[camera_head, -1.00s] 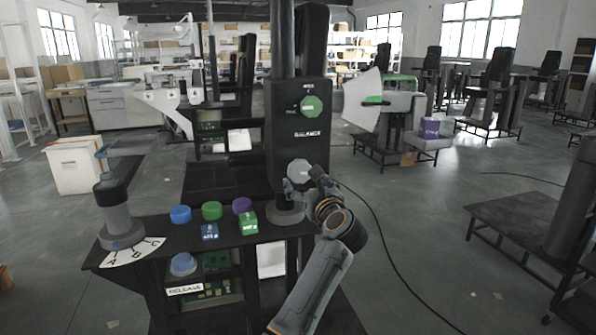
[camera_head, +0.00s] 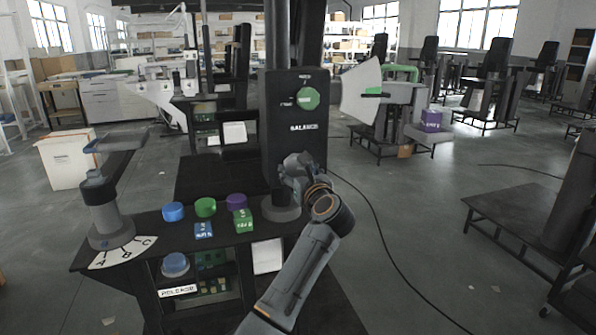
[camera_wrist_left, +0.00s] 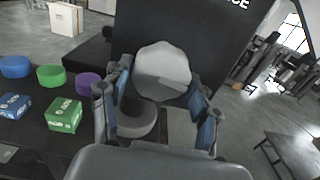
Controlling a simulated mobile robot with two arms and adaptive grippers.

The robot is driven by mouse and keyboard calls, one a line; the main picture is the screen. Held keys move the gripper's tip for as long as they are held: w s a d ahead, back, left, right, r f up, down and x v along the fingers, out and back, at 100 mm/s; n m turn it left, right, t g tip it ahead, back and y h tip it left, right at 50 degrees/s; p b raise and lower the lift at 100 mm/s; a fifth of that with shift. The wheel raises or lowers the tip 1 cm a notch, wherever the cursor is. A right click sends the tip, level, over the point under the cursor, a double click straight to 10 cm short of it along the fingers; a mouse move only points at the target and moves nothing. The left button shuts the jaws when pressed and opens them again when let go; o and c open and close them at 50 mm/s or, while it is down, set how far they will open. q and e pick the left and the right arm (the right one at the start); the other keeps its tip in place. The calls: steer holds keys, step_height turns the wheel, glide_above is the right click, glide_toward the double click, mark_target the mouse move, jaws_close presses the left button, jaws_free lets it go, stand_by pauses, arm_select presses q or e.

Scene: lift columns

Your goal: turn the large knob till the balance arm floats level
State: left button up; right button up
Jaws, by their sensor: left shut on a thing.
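The large knob is pale grey and faceted, low on the front of the black BALANCE column (camera_head: 283,115). In the left wrist view the knob (camera_wrist_left: 162,72) sits between the fingers of my left gripper (camera_wrist_left: 160,100), which is shut on it. In the head view my left gripper (camera_head: 297,170) covers the knob. Right of the column is a white fan-shaped plate (camera_head: 358,92) with a green mark and a green pointer beside a grey arm (camera_head: 405,92). I cannot tell whether that arm is level. My right gripper is not in view.
A smaller green knob (camera_head: 308,98) is higher on the column. The bench (camera_head: 150,235) bears blue (camera_head: 173,211), green (camera_head: 205,207) and purple (camera_head: 236,201) discs, two labelled blocks, and a lever (camera_head: 102,205) over an A-B-C plate. A black cable lies on the floor at right.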

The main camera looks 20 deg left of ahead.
arm_select(q)
steer(key=shift+r+m+p, duration=0.2)
steer(key=shift+m+p, duration=0.4)
steer(key=shift+p, duration=0.5)
steer(key=shift+f+m+p, duration=0.1)
steer(key=shift+m+p, duration=0.45)
steer(key=shift+m, duration=0.05)
steer(key=shift+f, duration=0.15)
steer(key=o, duration=1.2)
steer(key=shift+a, duration=0.1)
steer(key=shift+c, duration=0.2)
steer(key=shift+r, duration=0.25)
step_height(320, 180, up, 10)
steer(key=shift+f, duration=0.25)
